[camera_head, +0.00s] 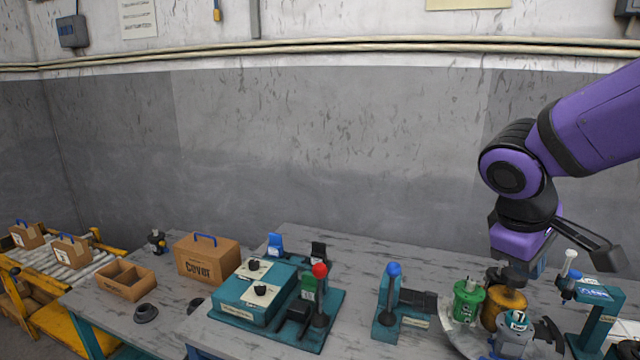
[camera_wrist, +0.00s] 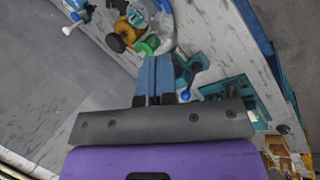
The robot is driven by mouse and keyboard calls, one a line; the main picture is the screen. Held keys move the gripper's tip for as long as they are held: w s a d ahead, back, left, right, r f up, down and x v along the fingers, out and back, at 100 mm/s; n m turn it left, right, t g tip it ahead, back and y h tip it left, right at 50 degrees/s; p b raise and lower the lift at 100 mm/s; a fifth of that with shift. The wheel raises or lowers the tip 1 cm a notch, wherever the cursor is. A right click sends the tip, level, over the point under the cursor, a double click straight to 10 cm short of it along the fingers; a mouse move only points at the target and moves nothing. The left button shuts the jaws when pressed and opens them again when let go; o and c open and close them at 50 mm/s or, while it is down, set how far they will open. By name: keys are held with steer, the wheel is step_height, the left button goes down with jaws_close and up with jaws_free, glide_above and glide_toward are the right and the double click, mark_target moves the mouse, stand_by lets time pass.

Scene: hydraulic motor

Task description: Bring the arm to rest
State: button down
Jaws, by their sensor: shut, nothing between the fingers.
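My purple arm (camera_head: 590,125) reaches in from the right. My gripper (camera_head: 533,266) points down above the right part of the bench, over the cluster of motor parts. In the wrist view my gripper (camera_wrist: 155,62) shows its blue-grey fingers shut together with nothing between them. Below it stand a green part (camera_head: 468,300) and an orange-brown part (camera_head: 505,303); the green part also shows in the wrist view (camera_wrist: 149,45), near the fingertips. I cannot tell the exact height of the fingertips above them.
A blue-knobbed press (camera_head: 392,300), a teal fixture (camera_head: 255,297) with a red-knobbed lever and a teal stand (camera_head: 592,310) occupy the bench. A "Cover" box (camera_head: 207,258) and an open divided box (camera_head: 127,281) are left. A roller conveyor (camera_head: 75,265) is far left; a wall is behind.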

steer(key=s+r+m+t+y, duration=0.4)
steer(key=s+r+m, duration=0.2)
steer(key=s, duration=0.3)
steer(key=shift+s+r+y, duration=0.3)
steer(key=shift+s+r, duration=0.05)
steer(key=shift+r, duration=0.35)
